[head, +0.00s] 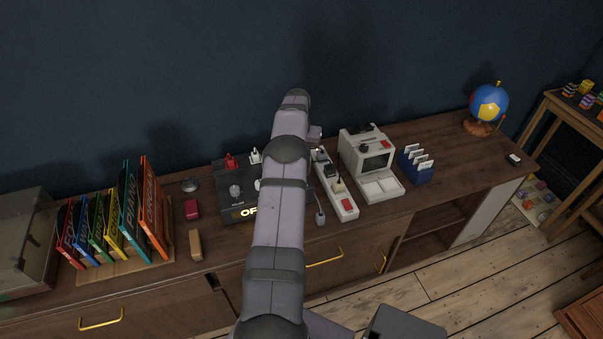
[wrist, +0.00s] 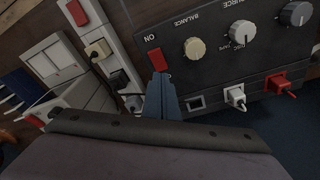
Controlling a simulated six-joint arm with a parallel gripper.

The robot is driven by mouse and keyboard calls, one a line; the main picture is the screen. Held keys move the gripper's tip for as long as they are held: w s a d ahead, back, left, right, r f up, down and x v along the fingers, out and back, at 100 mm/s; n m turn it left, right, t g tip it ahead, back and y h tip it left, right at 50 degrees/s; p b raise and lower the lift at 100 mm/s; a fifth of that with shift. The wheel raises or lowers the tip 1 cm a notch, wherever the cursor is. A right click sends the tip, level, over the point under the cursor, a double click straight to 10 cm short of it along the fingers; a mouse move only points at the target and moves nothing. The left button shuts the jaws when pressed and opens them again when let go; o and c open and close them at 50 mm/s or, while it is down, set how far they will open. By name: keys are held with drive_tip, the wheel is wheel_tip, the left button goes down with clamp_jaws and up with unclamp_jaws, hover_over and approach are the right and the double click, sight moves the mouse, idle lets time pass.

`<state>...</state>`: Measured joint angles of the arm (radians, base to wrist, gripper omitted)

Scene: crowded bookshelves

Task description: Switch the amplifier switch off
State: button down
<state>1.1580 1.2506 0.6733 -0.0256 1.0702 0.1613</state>
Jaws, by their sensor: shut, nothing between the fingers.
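The amplifier (head: 228,187) is a dark box on the cabinet top, partly hidden behind my arm in the head view. The lit letters "OF" (head: 248,212) show on its front edge, the rest covered by my arm. In the wrist view, the amplifier's dark panel (wrist: 215,65) carries a red switch (wrist: 158,58) beside an "ON" label. My gripper (wrist: 160,82) is shut and empty, its fingertips right by the lower end of the red switch. I cannot tell whether they touch it. My fingertips are not clearly visible in the head view.
A white power strip (head: 338,193) with plugs lies right of the amplifier, then a beige computer-like device (head: 370,165) and a blue card holder (head: 416,166). Red and white plugs (wrist: 278,83) stick out of the amplifier. Upright books (head: 125,217) stand at left.

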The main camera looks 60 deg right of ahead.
wheel_tip(320, 180, up, 3)
drive_tip(key=shift+r+p, duration=0.2)
drive_tip(key=shift+p, duration=0.6)
drive_tip(key=w+a+r+n, duration=0.2)
drive_tip(key=w+a+r, duration=0.1)
drive_tip(key=w+a, duration=0.4)
drive_tip(key=w+a+r+n, duration=0.25)
drive_tip(key=w+a, duration=0.35)
drive_tip(key=a, duration=0.3)
drive_tip(key=w+a+r+n+y, duration=0.1)
drive_tip(key=a+r, duration=0.1)
drive_tip(key=a, duration=0.6)
drive_tip(key=w+a+r+n, duration=0.1)
drive_tip(key=a+r+n, duration=0.1)
drive_tip(key=a, duration=0.5)
drive_tip(key=s+a+r+n, duration=0.1)
drive_tip(key=s+a+n, duration=0.15)
drive_tip(key=a, duration=0.65)
drive_tip(key=s+a+n, duration=0.2)
drive_tip(key=s+a, duration=0.2)
drive_tip(key=a, duration=0.5)
drive_tip(key=s+a+f+n, duration=0.1)
drive_tip(key=s+a+n, duration=0.2)
drive_tip(key=s+a, duration=0.5)
drive_tip(key=s, duration=0.3)
drive_tip(key=shift+a+f+y, duration=0.3)
drive_tip(key=shift+f+y, duration=0.05)
drive_tip(key=shift+y, duration=0.05)
